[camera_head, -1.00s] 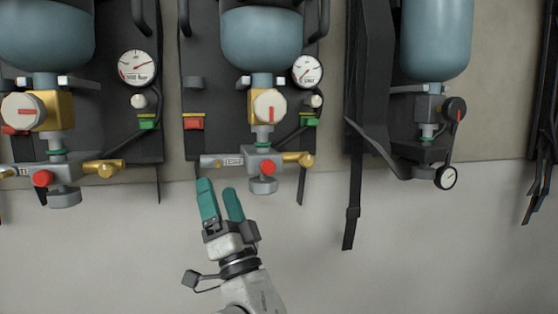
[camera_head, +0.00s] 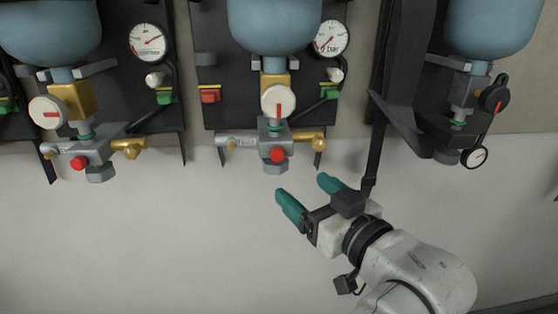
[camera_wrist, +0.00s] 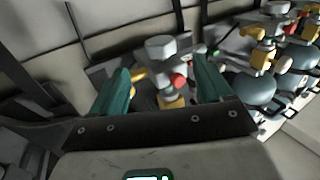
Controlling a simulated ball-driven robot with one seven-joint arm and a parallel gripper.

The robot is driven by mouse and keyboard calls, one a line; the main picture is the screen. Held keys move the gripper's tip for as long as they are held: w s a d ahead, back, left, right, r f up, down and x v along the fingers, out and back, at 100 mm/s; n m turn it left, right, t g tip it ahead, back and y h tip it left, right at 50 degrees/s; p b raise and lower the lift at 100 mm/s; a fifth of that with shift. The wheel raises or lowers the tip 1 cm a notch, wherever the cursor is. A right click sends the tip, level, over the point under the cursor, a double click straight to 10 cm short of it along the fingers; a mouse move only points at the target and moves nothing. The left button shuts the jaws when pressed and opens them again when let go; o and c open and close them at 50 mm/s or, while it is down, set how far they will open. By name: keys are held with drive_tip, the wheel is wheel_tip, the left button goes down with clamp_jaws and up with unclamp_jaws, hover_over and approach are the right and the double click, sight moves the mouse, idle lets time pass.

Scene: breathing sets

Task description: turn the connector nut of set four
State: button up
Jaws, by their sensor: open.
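Breathing sets hang on the wall with cylinders upward; I cannot read which is set four. The middle set has a brass valve with a white knob (camera_head: 278,101), a grey connector block with a red button (camera_head: 277,155), and a grey connector nut (camera_head: 276,168) at the bottom. My gripper (camera_head: 303,187) is open and empty, below and right of that nut, fingers pointing up and left, apart from it.
The left set has its own grey nut (camera_head: 101,173) and brass outlet (camera_head: 130,147). The right set has a black knob (camera_head: 494,94) and a small gauge (camera_head: 475,157). A black strap (camera_head: 374,150) hangs near my gripper. The pale lower wall (camera_head: 150,240) is clear.

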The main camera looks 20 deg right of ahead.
sight(282, 172)
drive_tip(key=shift+w+a+f+b, duration=0.15)
drive_tip(key=shift+w+b, duration=0.45)
drive_tip(key=shift+b, duration=0.45)
drive_tip(key=shift+w+f+b, duration=0.1)
drive_tip(key=shift+w+b, duration=0.45)
drive_tip(key=shift+b, duration=0.45)
drive_tip(key=w, duration=0.2)
drive_tip(key=w+a, duration=0.1)
drive_tip(key=w, duration=0.2)
drive_tip(key=w+p, duration=0.1)
drive_tip(key=w, duration=0.2)
drive_tip(key=shift+a+r, duration=0.15)
drive_tip(key=shift+r, duration=0.1)
drive_tip(key=shift+c, duration=0.4)
drive_tip(key=c, duration=0.9)
